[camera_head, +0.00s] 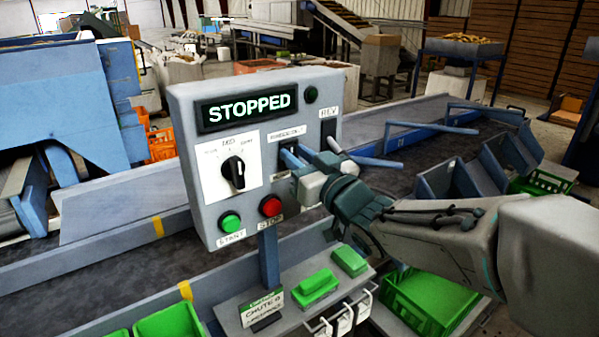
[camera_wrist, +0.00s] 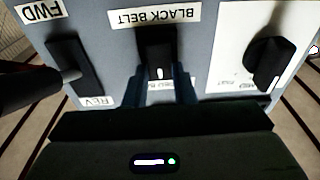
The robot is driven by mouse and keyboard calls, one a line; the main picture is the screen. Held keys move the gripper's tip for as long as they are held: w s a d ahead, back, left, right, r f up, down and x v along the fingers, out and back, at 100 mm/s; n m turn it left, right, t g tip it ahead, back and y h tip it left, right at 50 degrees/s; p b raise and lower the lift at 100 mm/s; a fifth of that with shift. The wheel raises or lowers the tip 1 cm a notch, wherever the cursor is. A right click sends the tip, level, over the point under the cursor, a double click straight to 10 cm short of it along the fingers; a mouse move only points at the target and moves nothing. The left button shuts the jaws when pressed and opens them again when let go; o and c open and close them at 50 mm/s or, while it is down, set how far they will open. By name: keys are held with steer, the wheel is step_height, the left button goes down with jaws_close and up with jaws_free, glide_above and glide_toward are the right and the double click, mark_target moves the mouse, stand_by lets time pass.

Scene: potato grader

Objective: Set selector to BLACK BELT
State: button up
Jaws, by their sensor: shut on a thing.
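The selector (camera_wrist: 160,44) is a black switch on the grey control panel, upside down in the wrist view. The label BLACK BELT (camera_wrist: 155,17) is at its upper end there; a second label at its lower end is mostly hidden. A white mark on the selector shows near that lower, hidden label. My gripper (camera_wrist: 163,84) is shut on the selector, with one finger on each side of it. In the head view my gripper (camera_head: 296,164) reaches the panel from the right and covers most of the selector.
The panel (camera_head: 187,150) also carries a STOPPED display (camera_head: 247,108), a rotary knob (camera_head: 234,172), a green START button (camera_head: 230,221) and a red STOP button (camera_head: 271,206). A FWD/REV switch (camera_wrist: 70,68) is beside the selector. Belts and green crates surround the panel.

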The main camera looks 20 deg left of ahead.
steer(key=shift+f+t+y+b, duration=0.7)
steer(key=shift+t+y+b, duration=0.4)
steer(key=shift+b, duration=4.65)
steer(key=shift+r+y+b, duration=0.2)
steer(key=shift+y+b, duration=0.1)
steer(key=shift+b, duration=0.65)
steer(key=o, duration=1)
steer(key=shift+s, duration=0.1)
steer(key=b+v, duration=0.2)
steer(key=v, duration=1.2)
steer(key=shift+a, duration=0.1)
